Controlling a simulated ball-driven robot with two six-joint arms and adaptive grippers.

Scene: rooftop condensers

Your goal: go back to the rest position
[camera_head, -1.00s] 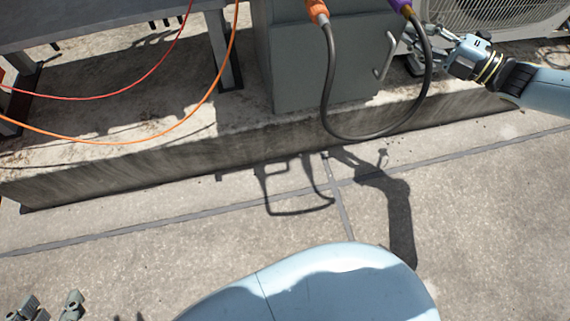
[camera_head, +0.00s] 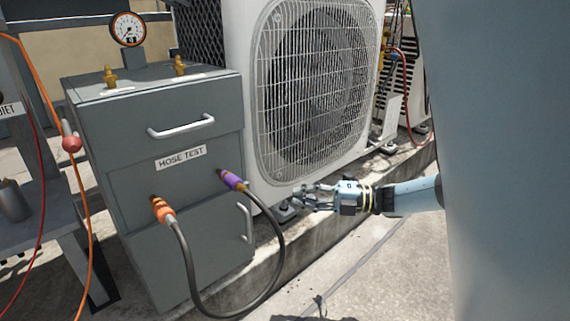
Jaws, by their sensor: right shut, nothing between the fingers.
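My right gripper (camera_head: 306,197) is in the camera_head view, in front of the lower edge of the condenser unit (camera_head: 236,80). Its arm comes in from the right. The fingers are closed with nothing between them. It is to the right of the grey hose test cabinet (camera_head: 205,160) and apart from its handles. My left gripper is out of view.
A dark hose (camera_head: 189,265) hangs in a loop from the cabinet front, with an orange connector (camera_head: 162,209) and a purple connector (camera_head: 232,180). A gauge (camera_head: 128,29) stands on top. An orange cable (camera_head: 84,210) hangs at left. Bare paving (camera_head: 400,270) lies at lower right.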

